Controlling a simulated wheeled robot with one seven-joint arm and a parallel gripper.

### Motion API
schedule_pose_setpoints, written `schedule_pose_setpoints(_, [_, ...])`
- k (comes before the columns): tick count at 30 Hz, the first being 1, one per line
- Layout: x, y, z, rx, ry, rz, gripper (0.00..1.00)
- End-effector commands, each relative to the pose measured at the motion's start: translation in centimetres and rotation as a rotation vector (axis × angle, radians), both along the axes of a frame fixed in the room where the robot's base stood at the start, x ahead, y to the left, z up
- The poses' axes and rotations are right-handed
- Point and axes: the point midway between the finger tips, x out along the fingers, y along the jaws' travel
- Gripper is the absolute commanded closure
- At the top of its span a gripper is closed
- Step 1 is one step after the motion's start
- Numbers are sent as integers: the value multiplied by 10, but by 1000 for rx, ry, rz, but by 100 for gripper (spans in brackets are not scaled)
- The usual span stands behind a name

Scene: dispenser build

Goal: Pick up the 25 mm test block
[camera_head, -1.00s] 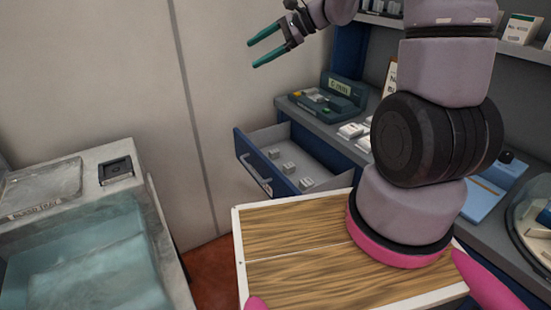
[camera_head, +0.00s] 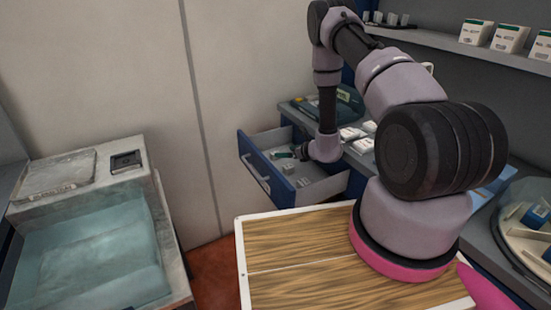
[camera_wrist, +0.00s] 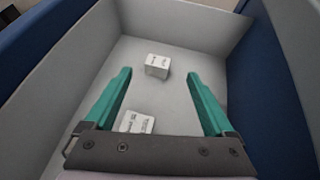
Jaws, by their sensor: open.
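Small whitish blocks lie in the open blue-fronted drawer (camera_head: 325,189). In the wrist view one white block (camera_wrist: 157,66) with faint markings sits on the drawer floor, in the picture between my fingertips. A second block (camera_wrist: 136,122) lies closer to the gripper body, which partly covers it. The markings are too small to tell which is the 25 mm test block. My gripper (camera_wrist: 158,73) is open, teal fingers spread, pointing down into the drawer and empty. In the head view my gripper (camera_head: 284,155) is at the drawer, with a block (camera_head: 303,182) nearer the camera.
The drawer's grey walls (camera_wrist: 273,95) and blue front panel (camera_head: 262,170) stand close around my gripper. A counter with small white boxes (camera_head: 352,134) is behind the drawer. A wood-topped surface (camera_head: 300,240) is in front, and a basin (camera_head: 90,250) stands at left.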

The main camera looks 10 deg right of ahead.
Motion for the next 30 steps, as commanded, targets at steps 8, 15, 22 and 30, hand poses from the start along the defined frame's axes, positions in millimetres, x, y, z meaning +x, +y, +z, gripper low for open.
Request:
schedule_pose_setpoints(8, [20, 12, -18, 0, 1, 1, 12])
schedule_pose_setpoints(15, [43, 27, -39, -1, 0, 3, 12])
schedule_pose_setpoints(22, [50, 31, -43, 0, 0, 1, 12])
schedule_pose_setpoints(30, [50, 31, -43, 1, 0, 2, 73])
